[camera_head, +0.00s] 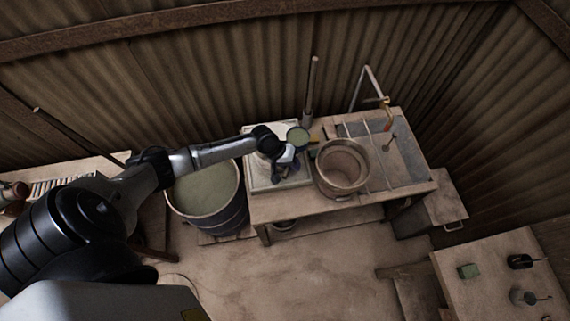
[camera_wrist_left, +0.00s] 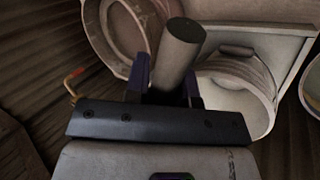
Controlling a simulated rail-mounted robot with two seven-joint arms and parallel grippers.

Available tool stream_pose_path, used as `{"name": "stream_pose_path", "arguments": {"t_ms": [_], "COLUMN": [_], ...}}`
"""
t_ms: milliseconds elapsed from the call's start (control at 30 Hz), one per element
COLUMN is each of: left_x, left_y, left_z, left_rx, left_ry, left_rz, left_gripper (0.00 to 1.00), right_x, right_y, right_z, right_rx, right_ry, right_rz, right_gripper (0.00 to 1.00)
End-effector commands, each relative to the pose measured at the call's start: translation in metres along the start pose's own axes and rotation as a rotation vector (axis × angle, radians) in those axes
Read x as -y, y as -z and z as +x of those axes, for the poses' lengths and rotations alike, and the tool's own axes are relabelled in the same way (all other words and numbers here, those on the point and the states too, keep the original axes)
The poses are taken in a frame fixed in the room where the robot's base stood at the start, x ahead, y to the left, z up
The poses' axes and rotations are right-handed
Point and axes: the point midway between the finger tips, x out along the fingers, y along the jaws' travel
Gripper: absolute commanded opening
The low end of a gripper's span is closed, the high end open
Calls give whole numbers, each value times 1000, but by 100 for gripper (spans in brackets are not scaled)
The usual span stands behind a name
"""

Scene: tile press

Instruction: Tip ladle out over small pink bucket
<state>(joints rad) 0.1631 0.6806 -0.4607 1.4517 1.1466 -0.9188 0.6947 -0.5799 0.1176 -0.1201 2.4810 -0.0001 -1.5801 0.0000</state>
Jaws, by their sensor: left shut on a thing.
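My left gripper (camera_head: 284,160) is above the pale square tray at the left of the table. In the left wrist view its fingers (camera_wrist_left: 163,88) are shut on a thick grey round handle, the ladle's handle (camera_wrist_left: 181,42). In the head view a round, dark-rimmed bowl with grey-green contents, seemingly the ladle's bowl (camera_head: 298,137), is just behind the gripper and looks level. The pink bucket (camera_head: 343,170) stands upright on the table to the right of the gripper, apart from it. It also shows in the left wrist view (camera_wrist_left: 100,25). My right gripper is not in view.
A large tub (camera_head: 237,212) of greenish liquid stands left of the table. The square tray (camera_head: 255,186) lies under the gripper. A rod (camera_head: 310,90) stands upright behind the table, and a tap (camera_head: 386,113) rises at the back right. Another table (camera_head: 485,252) is at the lower right.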

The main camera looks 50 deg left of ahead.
Motion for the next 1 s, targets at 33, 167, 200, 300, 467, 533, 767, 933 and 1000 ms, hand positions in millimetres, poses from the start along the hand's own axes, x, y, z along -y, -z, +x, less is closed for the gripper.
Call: {"name": "stream_pose_path", "arguments": {"t_ms": [33,167,200,300,467,533,767,933,1000], "left_x": [-4,-12,-15,-21,-32,-37,-52,-63,-67], "left_y": [3,5,6,8,11,12,16,19,20], "left_z": [5,10,12,16,23,26,37,44,48], "left_rx": [1,14,18,29,45,52,76,93,101], "left_ry": [-5,-5,-5,-4,-5,-5,-5,-5,-6], "left_rz": [11,31,37,53,78,89,124,151,162], "left_gripper": [0,0,0,0,0,0,0,0,0], "right_x": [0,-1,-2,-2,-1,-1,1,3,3], "right_y": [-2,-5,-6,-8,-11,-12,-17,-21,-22], "right_z": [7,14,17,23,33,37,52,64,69], "right_rx": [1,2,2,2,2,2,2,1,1], "right_ry": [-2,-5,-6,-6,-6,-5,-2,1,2], "right_rz": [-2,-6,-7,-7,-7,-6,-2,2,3], "right_gripper": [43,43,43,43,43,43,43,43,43]}}
